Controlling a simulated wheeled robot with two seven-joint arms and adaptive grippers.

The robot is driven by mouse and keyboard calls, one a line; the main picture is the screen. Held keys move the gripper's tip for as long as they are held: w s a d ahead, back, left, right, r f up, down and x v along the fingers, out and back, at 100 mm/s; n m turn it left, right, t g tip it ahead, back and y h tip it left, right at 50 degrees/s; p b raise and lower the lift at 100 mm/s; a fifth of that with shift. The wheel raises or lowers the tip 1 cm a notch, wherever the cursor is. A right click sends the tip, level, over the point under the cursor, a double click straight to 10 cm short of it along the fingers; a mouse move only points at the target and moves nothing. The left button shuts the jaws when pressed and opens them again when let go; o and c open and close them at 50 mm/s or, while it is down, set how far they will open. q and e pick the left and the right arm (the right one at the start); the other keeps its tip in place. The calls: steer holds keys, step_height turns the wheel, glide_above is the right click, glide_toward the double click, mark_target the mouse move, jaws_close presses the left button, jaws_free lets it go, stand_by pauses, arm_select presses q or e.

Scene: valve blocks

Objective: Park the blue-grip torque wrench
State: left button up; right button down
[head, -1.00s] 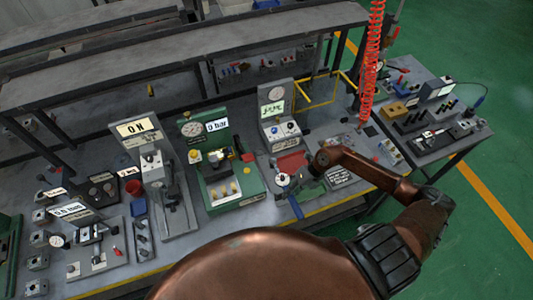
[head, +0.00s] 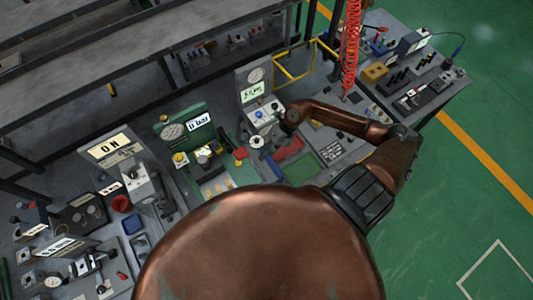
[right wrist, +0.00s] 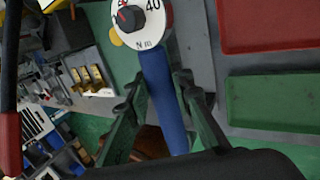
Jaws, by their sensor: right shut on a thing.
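The torque wrench has a blue grip (right wrist: 165,98) and a round white dial (right wrist: 140,18) marked N m with a dark knob. My right gripper (right wrist: 155,90) is shut on the blue grip, with a green finger on each side of it. In the head view the white dial (head: 257,141) shows just left of a red pad (head: 289,148). I cannot tell whether the wrench touches the bench. My left gripper is not in view.
A green pad (head: 303,168) lies beside the red one; both look empty in the right wrist view. A grey gauge stand (head: 256,95) is behind the wrench, and a green press (head: 190,135) is to the left. A red coiled hose (head: 352,45) hangs at the right.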

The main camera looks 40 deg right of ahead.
steer(key=shift+s+f+b, duration=0.15)
steer(key=shift+f+b, duration=0.6)
steer(key=shift+f, duration=0.1)
steer(key=f+b, duration=0.1)
steer(key=f, duration=0.2)
steer(key=shift+w+b, duration=0.2)
steer(key=shift+b, duration=0.2)
steer(key=shift+s, duration=0.1)
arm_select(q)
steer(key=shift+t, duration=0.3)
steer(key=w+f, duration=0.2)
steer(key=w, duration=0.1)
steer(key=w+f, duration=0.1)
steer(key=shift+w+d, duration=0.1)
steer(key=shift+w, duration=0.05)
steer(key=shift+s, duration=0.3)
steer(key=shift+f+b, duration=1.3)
arm_select(e)
steer(key=shift+f, duration=2)
steer(key=c, duration=1.6)
jaws_free()
